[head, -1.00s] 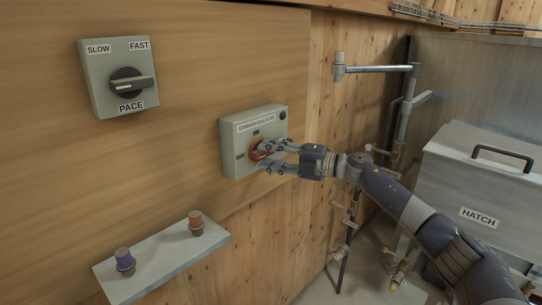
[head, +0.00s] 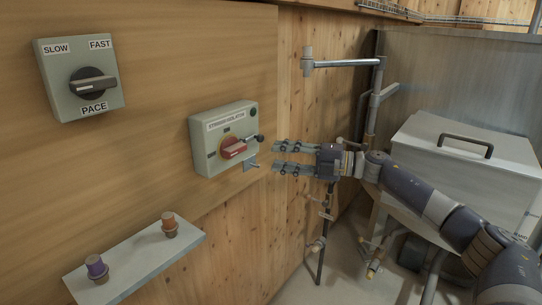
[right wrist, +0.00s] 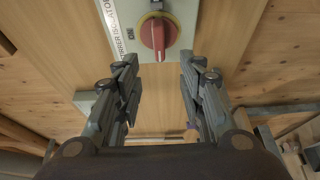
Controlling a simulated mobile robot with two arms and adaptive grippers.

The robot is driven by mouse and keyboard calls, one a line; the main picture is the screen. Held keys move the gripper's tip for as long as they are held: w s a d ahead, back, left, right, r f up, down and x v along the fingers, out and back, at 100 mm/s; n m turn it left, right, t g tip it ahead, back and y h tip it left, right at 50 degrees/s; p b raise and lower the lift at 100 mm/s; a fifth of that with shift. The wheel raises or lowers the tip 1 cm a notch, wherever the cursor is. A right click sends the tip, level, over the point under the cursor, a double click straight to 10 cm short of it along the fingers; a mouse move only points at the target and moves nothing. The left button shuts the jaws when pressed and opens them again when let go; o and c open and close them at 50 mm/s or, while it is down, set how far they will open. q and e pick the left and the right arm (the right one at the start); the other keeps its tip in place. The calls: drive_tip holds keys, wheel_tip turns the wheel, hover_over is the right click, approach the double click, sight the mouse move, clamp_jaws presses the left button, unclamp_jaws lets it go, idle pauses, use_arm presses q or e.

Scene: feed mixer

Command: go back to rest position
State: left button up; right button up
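My right gripper (head: 264,154) is open and empty, a little to the right of the stirrer isolator box (head: 207,165). The grey box carries a red rotary handle (head: 233,148) on its front. No finger touches the handle. In the right wrist view, the two fingers of my right gripper (right wrist: 160,78) stand wide apart, and the red handle (right wrist: 158,36) lies beyond their tips with clear space between. My left gripper is not in view.
A pace switch box (head: 60,99) hangs on the wooden wall at upper left. Below, a shelf (head: 138,272) holds a purple piece (head: 96,267) and an orange piece (head: 169,223). Metal pipes (head: 350,63) and a hatch box (head: 440,160) stand right.

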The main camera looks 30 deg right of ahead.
drive_tip(key=shift+s+d, duration=0.15)
drive_tip(key=shift+s, duration=0.05)
idle(0.5)
